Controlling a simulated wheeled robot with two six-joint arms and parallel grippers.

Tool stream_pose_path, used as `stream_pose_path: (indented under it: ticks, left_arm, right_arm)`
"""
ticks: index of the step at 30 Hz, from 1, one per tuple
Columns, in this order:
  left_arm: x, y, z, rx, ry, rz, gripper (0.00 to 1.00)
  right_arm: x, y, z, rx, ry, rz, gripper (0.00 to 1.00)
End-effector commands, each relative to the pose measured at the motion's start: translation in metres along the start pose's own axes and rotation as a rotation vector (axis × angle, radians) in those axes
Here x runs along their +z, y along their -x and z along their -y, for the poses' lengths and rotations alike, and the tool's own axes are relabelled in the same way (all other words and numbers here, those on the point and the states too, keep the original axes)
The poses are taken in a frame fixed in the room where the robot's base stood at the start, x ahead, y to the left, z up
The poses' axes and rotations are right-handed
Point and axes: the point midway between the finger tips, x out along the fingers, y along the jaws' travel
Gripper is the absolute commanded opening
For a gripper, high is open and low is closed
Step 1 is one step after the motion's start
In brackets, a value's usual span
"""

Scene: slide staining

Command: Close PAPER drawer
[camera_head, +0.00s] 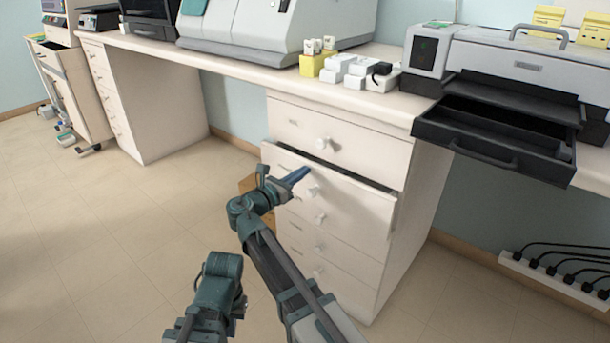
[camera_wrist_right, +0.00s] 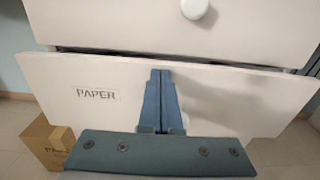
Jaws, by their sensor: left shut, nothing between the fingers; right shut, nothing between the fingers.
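The PAPER drawer (camera_head: 355,203) is the second from the top in the white cabinet. It stands slightly open, with a dark gap along its top edge. Its front, with the PAPER label (camera_wrist_right: 96,94), fills the middle of the right wrist view. My right gripper (camera_head: 303,174) is shut and empty, its blue fingers (camera_wrist_right: 160,95) pointing at the drawer front near its knob (camera_head: 313,191). The fingertips overlap the front's upper part; I cannot tell whether they touch it. My left gripper (camera_head: 238,304) is low at the left, away from the drawer, its fingers not clear.
The top drawer (camera_head: 330,135) above looks shut. A printer with an extended dark tray (camera_head: 490,140) juts out to the right. A cardboard box (camera_wrist_right: 45,145) stands on the floor beside the cabinet.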

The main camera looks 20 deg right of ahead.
Motion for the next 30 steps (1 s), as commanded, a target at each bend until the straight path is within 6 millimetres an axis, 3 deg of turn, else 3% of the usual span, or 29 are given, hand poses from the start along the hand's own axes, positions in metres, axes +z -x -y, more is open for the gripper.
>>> stream_pose_path:
  ticks: [12, 22, 30]
  left_arm:
    - [0.0, 0.0, 0.0, 0.0, 0.0, 0.0, 0.0]
    - [0.0, 0.0, 0.0, 0.0, 0.0, 0.0, 0.0]
    - [0.0, 0.0, 0.0, 0.0, 0.0, 0.0, 0.0]
  right_arm:
    - [0.0, -0.002, -0.001, 0.0, 0.0, 0.0, 0.0]
    - [0.0, -0.05, -0.002, -0.003, 0.0, 0.0, 0.0]
    - [0.001, -0.054, -0.002, -0.001, 0.001, 0.003, 0.0]
